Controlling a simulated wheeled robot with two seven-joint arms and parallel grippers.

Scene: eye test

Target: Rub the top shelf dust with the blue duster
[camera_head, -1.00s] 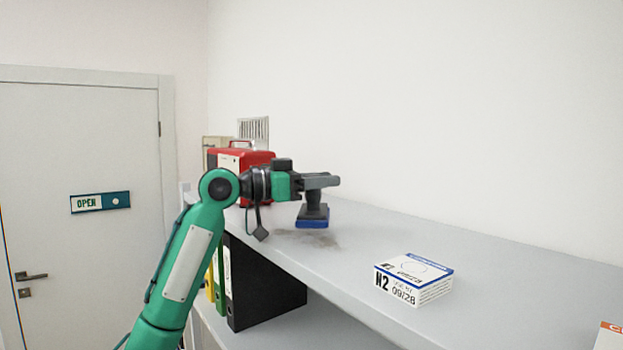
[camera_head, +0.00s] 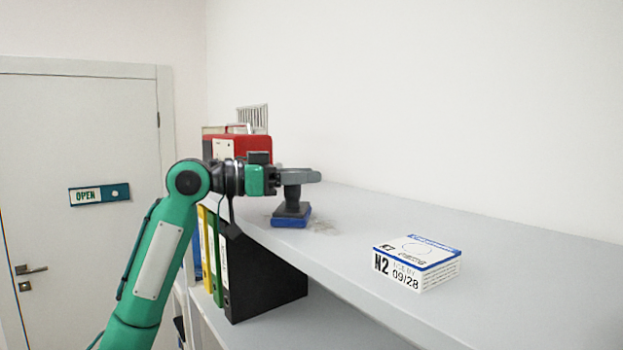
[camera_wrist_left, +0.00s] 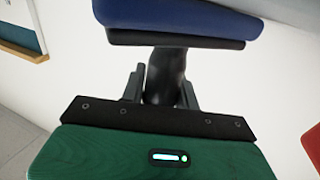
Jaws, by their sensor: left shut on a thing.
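My left gripper (camera_head: 302,176) is shut on the upright dark handle of the blue duster (camera_head: 291,222). The duster's blue pad faces down and appears to touch the top shelf (camera_head: 500,265) near its front edge. A grey-brown dust patch (camera_head: 323,228) shows just right of the pad, with a faint trace left of it; the part under the pad is hidden. In the left wrist view the dark handle stands between the fingers (camera_wrist_left: 162,88), with the blue pad (camera_wrist_left: 185,18) at the top. My right gripper is not in view.
A white-and-blue box (camera_head: 418,264) stands on the shelf to the right. A red case (camera_head: 222,149) stands at the far left end. Binders (camera_head: 262,280) fill part of the lower shelf. The shelf between duster and box is clear; a wall runs behind.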

